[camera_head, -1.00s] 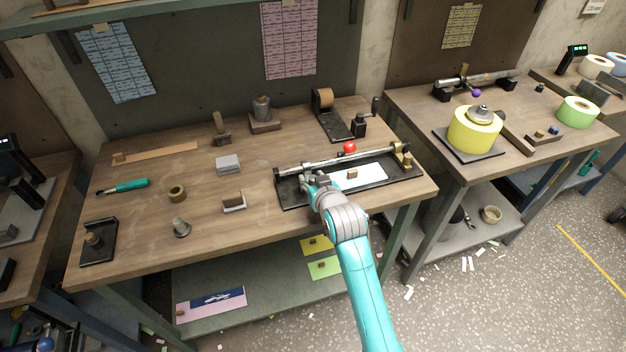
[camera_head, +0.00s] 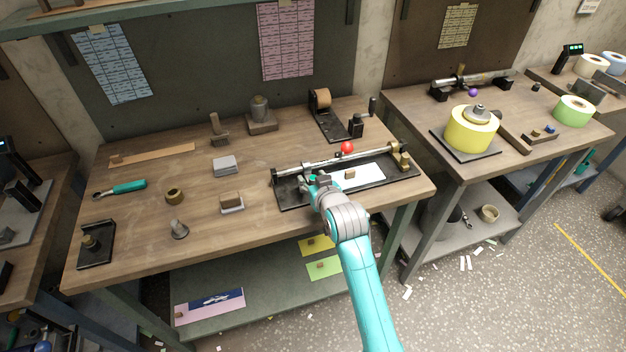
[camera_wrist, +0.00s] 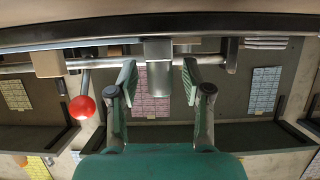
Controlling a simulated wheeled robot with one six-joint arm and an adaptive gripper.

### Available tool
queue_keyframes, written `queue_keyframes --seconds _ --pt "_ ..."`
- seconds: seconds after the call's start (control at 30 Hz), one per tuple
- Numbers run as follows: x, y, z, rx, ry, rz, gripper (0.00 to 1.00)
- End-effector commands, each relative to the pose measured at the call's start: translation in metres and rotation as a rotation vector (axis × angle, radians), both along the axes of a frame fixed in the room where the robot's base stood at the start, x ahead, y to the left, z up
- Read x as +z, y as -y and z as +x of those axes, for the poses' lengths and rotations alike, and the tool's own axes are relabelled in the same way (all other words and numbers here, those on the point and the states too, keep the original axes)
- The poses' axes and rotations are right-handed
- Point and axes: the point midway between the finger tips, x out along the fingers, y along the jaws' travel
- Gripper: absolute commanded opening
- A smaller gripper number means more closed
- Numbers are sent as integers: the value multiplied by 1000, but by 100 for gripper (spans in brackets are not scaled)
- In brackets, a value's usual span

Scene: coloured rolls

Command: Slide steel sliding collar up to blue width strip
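The steel sliding collar (camera_wrist: 157,51) is a short grey cylinder on the steel rod (camera_wrist: 110,57) in the wrist view. The rod also shows in the head view (camera_head: 335,160), above a black tray on the bench. My gripper (camera_wrist: 158,80) is open, one finger on each side of the collar, with a narrow gap showing at each side.
A red ball knob (camera_head: 347,147) on a lever stands near the rod. A brass block (camera_head: 403,160) is at its right end. A white sheet (camera_head: 368,174) with a small brown block lies on the black tray (camera_head: 292,200). The bench's front left has several small parts.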

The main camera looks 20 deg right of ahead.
Motion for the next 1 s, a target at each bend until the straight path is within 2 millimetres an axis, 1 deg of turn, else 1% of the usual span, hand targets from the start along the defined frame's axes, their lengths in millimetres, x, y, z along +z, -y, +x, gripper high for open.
queue_keyframes --seconds 0.17,0.27,0.37,0.6,0.7,0.83,1.0 --pt "1 0 -3 0 0 0 49" --pt "4 0 -13 0 0 0 49" --pt "11 0 -28 0 1 0 49" --pt "29 0 -72 0 1 0 49" --pt "35 0 -88 0 0 0 49" --pt "42 0 -102 0 0 0 49" --pt "46 0 -110 0 0 0 49"
